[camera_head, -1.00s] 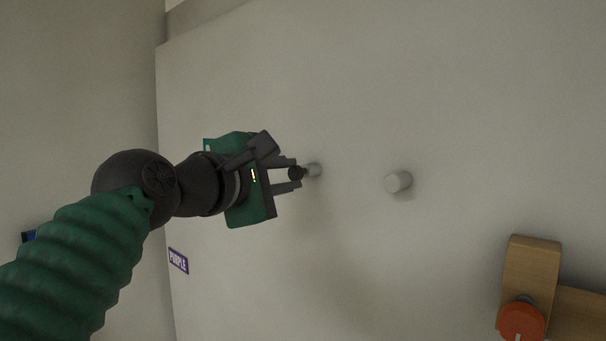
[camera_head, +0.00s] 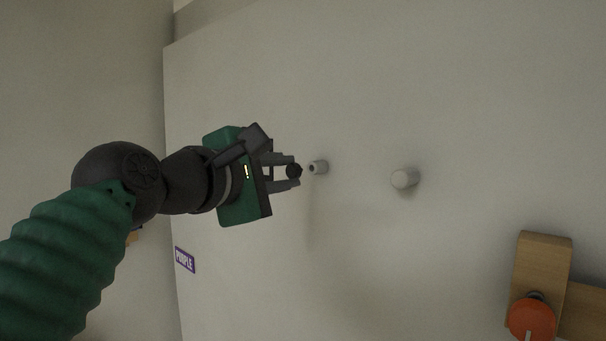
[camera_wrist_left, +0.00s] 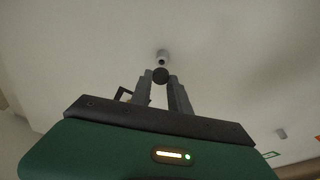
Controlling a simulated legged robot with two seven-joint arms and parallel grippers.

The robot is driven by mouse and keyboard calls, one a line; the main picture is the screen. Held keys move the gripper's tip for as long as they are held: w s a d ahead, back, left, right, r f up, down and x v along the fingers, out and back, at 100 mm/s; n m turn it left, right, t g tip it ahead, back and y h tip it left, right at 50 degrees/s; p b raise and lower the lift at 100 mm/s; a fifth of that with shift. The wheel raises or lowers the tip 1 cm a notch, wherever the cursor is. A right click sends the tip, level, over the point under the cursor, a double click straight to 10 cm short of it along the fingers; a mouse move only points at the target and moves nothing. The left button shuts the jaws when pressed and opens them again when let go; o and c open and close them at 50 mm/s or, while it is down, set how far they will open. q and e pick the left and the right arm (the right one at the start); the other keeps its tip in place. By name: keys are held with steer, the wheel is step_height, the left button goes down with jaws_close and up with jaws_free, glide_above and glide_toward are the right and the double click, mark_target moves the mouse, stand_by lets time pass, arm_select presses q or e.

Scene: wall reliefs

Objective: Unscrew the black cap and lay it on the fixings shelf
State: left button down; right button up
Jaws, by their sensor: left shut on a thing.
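The black cap (camera_head: 293,171) is a small dark round piece between the fingertips of my left gripper (camera_head: 290,171), which is shut on it. A short grey peg (camera_head: 318,167) with a dark hole in its end stands out from the wall panel just right of the cap, with a small gap between them. In the left wrist view the cap (camera_wrist_left: 160,75) sits between the two fingertips, and the peg (camera_wrist_left: 162,57) shows just beyond it. My right gripper is not in view. I see no fixings shelf that I can identify.
A second pale peg (camera_head: 405,179) sticks out of the wall panel (camera_head: 450,90) farther right. A wooden bracket (camera_head: 543,262) with an orange knob (camera_head: 531,318) is at the lower right. A purple-lettered label (camera_head: 185,260) is at the panel's left edge.

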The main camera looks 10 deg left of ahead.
arm_select(q)
steer(key=shift+s+a+b, duration=0.3)
steer(key=shift+s+a, duration=0.25)
steer(key=shift+s, duration=0.25)
steer(key=shift+a+b+v, duration=0.2)
steer(key=shift+b+v, duration=0.15)
steer(key=shift+v, duration=0.65)
steer(key=shift+w, duration=0.1)
